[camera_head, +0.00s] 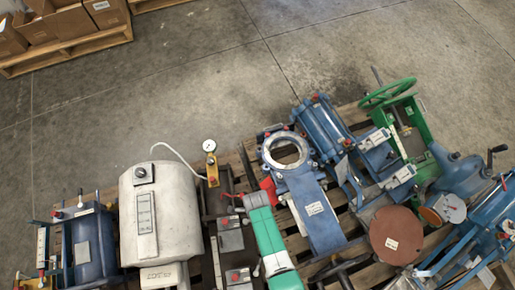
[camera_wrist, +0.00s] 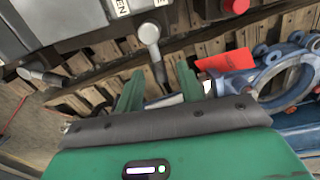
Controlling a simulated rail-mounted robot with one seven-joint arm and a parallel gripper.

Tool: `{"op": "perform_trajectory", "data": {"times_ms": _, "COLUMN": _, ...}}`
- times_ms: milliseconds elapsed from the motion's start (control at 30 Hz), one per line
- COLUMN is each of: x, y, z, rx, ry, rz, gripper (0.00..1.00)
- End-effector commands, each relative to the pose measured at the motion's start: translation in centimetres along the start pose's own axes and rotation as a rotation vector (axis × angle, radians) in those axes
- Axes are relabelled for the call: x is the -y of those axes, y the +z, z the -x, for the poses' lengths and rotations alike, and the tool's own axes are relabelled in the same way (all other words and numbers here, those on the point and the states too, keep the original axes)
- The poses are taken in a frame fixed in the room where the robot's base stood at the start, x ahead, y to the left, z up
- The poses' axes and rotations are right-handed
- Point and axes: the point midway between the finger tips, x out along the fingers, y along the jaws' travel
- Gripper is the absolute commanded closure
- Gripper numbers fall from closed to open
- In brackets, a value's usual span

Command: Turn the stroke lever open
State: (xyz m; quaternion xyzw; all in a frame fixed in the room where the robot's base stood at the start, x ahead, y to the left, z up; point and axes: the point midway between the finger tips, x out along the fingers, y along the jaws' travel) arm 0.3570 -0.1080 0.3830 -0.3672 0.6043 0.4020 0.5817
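A grey lever with a rounded end (camera_wrist: 150,34) hangs from the edge of a grey box (camera_wrist: 60,22) in the wrist view. A white label ending in "EN" (camera_wrist: 128,6) is above it. My gripper (camera_wrist: 160,70) has two green fingers set apart, with the lever's lower part between them. I cannot tell whether either finger touches it. A second grey lever (camera_wrist: 40,76) sticks out at the left; no label names either as the stroke lever. In the head view, my green and white arm (camera_head: 265,235) reaches over the equipment, and the lever is too small to make out.
A red tag (camera_wrist: 226,63) and a blue ring flange (camera_wrist: 285,80) are close to the right finger. A red button (camera_wrist: 235,6) is above. In the head view, a white tank (camera_head: 160,215) stands left and a blue valve (camera_head: 320,215) right.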

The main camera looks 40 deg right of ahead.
Motion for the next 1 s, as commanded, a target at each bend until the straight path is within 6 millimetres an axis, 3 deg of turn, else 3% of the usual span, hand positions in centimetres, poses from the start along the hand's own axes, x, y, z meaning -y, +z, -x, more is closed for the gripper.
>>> {"op": "perform_trajectory", "data": {"times_ms": 33, "x": 0.0, "y": 0.0, "z": 0.0, "rx": 0.000, "ry": 0.000, "rz": 0.000, "gripper": 0.70}}
{"op": "perform_trajectory", "data": {"times_ms": 200, "x": 0.0, "y": 0.0, "z": 0.0, "rx": 0.000, "ry": 0.000, "rz": 0.000, "gripper": 1.00}}
{"op": "perform_trajectory", "data": {"times_ms": 567, "x": 0.3, "y": 0.0, "z": 0.0, "rx": -0.003, "ry": 0.000, "rz": 0.059, "gripper": 1.00}}
{"op": "perform_trajectory", "data": {"times_ms": 1000, "x": 1.8, "y": 0.5, "z": 0.1, "rx": -0.023, "ry": -0.001, "rz": 0.391, "gripper": 1.00}}
